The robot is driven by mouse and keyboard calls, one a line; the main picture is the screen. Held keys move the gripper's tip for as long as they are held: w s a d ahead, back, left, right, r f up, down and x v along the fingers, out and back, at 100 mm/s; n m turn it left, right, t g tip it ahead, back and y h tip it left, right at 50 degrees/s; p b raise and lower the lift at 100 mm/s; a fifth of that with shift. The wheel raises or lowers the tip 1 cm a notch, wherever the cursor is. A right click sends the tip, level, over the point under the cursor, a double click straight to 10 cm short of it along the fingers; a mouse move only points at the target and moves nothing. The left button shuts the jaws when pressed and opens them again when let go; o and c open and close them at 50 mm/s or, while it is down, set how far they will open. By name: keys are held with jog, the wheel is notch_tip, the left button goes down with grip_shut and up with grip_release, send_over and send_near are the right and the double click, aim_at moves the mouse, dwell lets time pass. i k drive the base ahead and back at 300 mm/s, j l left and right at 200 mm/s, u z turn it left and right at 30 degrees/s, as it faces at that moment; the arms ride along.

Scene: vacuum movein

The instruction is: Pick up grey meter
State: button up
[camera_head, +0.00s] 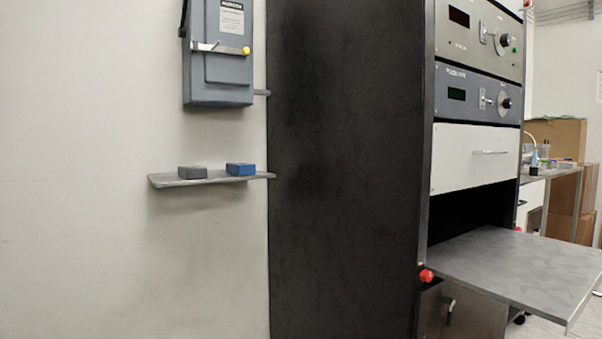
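A small grey block (192,172), which looks like the grey meter, sits on a narrow grey wall shelf (163,182) at the left. A blue block (240,169) of similar size sits to its right on the same shelf, with a small gap between them. My gripper is not in view.
A grey switch box (218,90) with a lever hangs on the wall above the shelf. A tall black cabinet (345,170) stands just right of the shelf. A grey pull-out tabletop (525,270) juts out at the lower right. The wall below the shelf is bare.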

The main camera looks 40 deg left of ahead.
aim_at(193, 171)
jog(key=u, duration=2.1)
jog(key=i+l, duration=0.1)
jog(key=i+u, duration=0.05)
